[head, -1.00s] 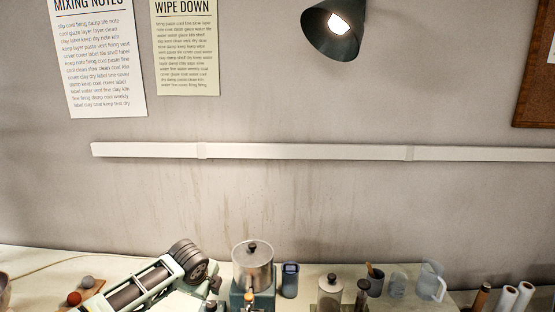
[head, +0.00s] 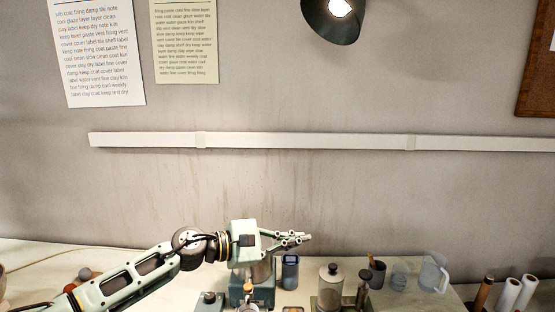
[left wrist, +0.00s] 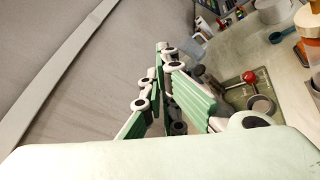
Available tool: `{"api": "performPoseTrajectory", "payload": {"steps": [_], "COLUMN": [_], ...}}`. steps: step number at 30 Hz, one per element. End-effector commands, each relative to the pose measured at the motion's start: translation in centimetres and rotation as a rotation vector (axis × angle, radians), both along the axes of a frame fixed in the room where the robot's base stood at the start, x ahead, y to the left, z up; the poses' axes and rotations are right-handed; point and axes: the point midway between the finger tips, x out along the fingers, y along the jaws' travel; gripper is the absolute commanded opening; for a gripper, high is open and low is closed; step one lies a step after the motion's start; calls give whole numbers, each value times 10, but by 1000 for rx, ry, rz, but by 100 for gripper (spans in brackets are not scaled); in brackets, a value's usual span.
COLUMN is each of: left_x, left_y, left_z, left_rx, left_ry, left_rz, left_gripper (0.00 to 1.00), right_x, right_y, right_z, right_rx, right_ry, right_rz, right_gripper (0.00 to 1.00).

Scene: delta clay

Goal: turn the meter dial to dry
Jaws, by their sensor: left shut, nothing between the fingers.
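My left gripper (head: 304,238) is raised above the back of the worktop, in front of the wall, with its fingers pointing right. It is shut and empty; its fingers also show in the left wrist view (left wrist: 168,75). A small blue-grey upright object (head: 290,272) with a dark upper face stands just below the fingertips, apart from them. I cannot tell whether it is the meter, and no dial marking is readable. My right gripper is not in view.
A metal pot on a teal base (head: 238,290) stands partly behind my left gripper. A lidded canister (head: 330,285), a dark cup (head: 377,275) and a clear jug (head: 434,272) stand to the right. In the wrist view, a red-knobbed lever (left wrist: 249,76) sits on a greenish plate.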

Motion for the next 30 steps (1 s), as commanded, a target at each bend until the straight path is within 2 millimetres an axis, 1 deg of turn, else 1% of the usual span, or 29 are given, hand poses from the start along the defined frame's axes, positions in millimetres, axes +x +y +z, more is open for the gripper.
{"api": "performPoseTrajectory", "payload": {"steps": [1, 2, 3, 5, 6, 7, 8, 9, 11, 12, 14, 15, 18, 21, 22, 25, 27, 30], "left_x": [-17, -26, -38, -54, -63, -70, -75, -82, -89, -93, -98, -100, -102, -103, -104, -104, -104, -104], "left_y": [-2, -2, 0, 8, 15, 21, 29, 41, 62, 77, 100, 116, 153, 181, 188, 203, 209, 211], "left_z": [-19, -30, -46, -71, -87, -99, -110, -125, -145, -157, -172, -180, -193, -198, -199, -199, -200, -203], "left_rx": [101, 165, 250, 377, 462, 525, 588, 671, 794, 875, 990, 1062, 1218, 1332, 1358, 1419, 1440, 1449], "left_ry": [-64, -101, -148, -211, -249, -276, -299, -326, -360, -377, -396, -402, -403, -392, -388, -375, -370, -367], "left_rz": [-83, -134, -202, -299, -364, -412, -458, -518, -607, -663, -742, -790, -892, -964, -980, -1017, -1030, -1036], "left_gripper": [0, 0, 0, 0, 0, 0, 0, 0, 0, 0, 0, 0, 0, 0, 0, 0, 0, 0], "right_x": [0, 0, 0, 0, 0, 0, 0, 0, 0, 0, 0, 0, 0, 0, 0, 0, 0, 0], "right_y": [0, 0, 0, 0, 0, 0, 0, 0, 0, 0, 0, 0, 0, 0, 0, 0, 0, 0], "right_z": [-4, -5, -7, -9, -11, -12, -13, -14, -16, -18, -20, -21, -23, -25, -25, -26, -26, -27], "right_rx": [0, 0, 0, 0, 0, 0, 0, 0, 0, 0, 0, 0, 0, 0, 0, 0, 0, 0], "right_ry": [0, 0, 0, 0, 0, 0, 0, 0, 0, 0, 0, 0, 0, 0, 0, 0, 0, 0], "right_rz": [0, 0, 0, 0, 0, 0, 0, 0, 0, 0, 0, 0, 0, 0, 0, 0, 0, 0], "right_gripper": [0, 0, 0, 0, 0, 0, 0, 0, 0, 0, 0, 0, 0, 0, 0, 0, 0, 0]}}
